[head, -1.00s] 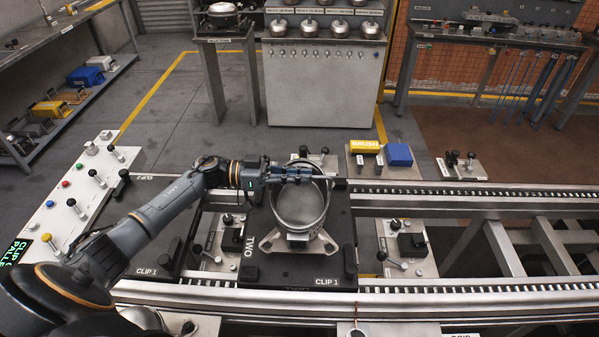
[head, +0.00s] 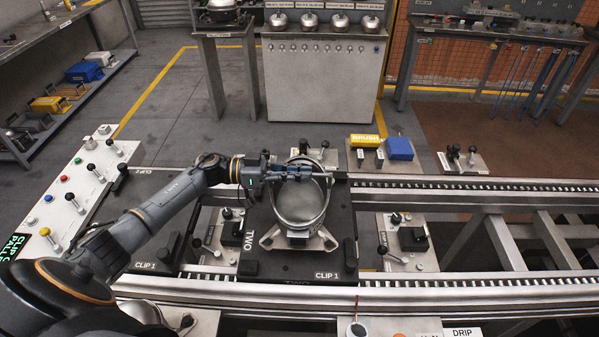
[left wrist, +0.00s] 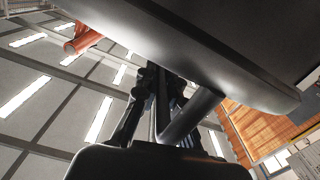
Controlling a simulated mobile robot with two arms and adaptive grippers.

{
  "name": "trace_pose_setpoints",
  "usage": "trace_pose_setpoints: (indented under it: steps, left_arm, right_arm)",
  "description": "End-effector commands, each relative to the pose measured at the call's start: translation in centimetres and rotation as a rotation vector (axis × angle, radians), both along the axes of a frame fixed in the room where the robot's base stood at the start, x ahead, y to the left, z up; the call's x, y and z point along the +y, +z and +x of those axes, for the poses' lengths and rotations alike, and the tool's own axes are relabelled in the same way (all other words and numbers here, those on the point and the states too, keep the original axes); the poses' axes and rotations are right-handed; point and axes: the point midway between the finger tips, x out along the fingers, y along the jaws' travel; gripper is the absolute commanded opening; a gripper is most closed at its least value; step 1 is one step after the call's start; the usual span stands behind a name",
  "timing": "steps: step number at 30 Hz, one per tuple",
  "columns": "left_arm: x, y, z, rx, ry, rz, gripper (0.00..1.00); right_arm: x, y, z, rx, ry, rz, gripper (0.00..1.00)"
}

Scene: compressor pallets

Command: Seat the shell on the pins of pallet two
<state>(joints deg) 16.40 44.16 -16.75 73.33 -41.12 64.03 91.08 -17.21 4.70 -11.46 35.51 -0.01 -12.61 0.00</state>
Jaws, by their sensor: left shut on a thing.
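The shell (head: 299,205) is a round, open-topped grey metal pot at the middle of the head view. It is over dark pallet two (head: 252,222), which is marked TWO and CLIP 1. Pale metal feet (head: 328,238) show at its lower edge; the pins are hidden, and I cannot tell whether the shell rests on them. My left gripper (head: 318,173) reaches across the shell's upper part from the left and is shut on it. In the left wrist view, the fingers (left wrist: 152,108) are beside a grey bar and a large dark metal surface. My right gripper is out of view.
Conveyor rails (head: 470,184) run behind and in front of the pallet. Clamp levers (head: 398,220) stand at its right. A yellow box (head: 364,141) and a blue box (head: 399,148) lie behind. A lever panel (head: 75,190) is at the left.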

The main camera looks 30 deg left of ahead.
Motion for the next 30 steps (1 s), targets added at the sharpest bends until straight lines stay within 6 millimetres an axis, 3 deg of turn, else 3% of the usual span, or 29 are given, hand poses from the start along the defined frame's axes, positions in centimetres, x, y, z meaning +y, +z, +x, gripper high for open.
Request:
trace_pose_setpoints:
  steps: [1,30]
  left_arm:
    - [0.01,0.65,0.14,-0.009,0.001,-0.008,0.0]
    - [-0.08,0.62,-0.14,0.005,0.001,-0.011,0.0]
  right_arm:
    - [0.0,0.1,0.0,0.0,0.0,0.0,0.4]
    - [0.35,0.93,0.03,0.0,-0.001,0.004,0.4]
